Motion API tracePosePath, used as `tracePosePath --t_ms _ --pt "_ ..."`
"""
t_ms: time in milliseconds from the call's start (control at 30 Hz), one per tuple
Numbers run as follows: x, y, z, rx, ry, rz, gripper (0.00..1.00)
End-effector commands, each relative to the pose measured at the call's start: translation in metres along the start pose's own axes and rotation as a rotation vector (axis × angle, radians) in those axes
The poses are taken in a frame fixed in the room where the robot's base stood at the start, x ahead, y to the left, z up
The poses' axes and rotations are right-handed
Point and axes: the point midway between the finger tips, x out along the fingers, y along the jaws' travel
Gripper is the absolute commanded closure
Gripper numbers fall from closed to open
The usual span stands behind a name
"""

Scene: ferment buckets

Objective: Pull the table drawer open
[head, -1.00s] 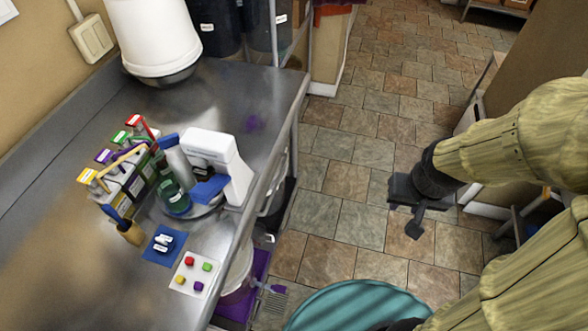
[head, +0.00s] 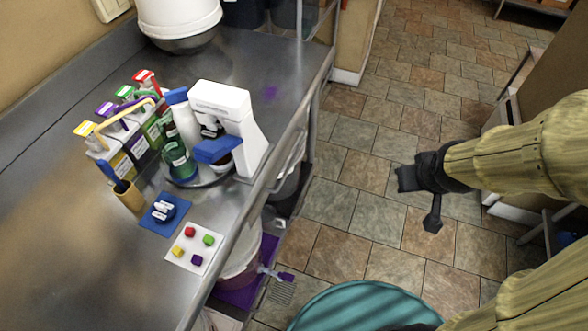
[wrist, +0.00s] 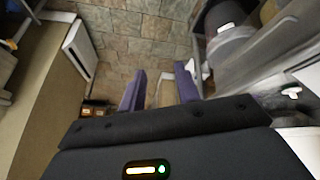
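The steel table (head: 75,235) runs along the left of the head view. Its long front edge faces the floor aisle. I cannot make out a drawer front or handle in either view. My gripper (head: 420,185) is over the tiled floor to the right of the table, well apart from it. In the wrist view, the two purple fingers of my gripper (wrist: 160,85) stand apart with nothing between them.
On the table stand a white device (head: 228,115), a rack of coloured-top packs (head: 125,150), a blue mat (head: 155,222) and a card with coloured cubes (head: 194,246). A white bucket (head: 240,262) stands below the table edge. Open tiled floor (head: 345,190) lies between table and gripper.

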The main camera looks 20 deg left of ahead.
Motion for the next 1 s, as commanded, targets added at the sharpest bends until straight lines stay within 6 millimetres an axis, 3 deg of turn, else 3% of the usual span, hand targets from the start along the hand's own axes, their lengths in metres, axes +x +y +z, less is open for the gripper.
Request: tracePosePath --t_ms 33,300,1000 --pt "0.023 -0.006 0.005 -0.042 0.033 0.003 0.68" --pt "0.076 -0.026 -0.003 -0.264 0.212 0.032 0.68" --pt "0.182 -0.103 -0.012 -0.795 0.688 0.177 0.68"
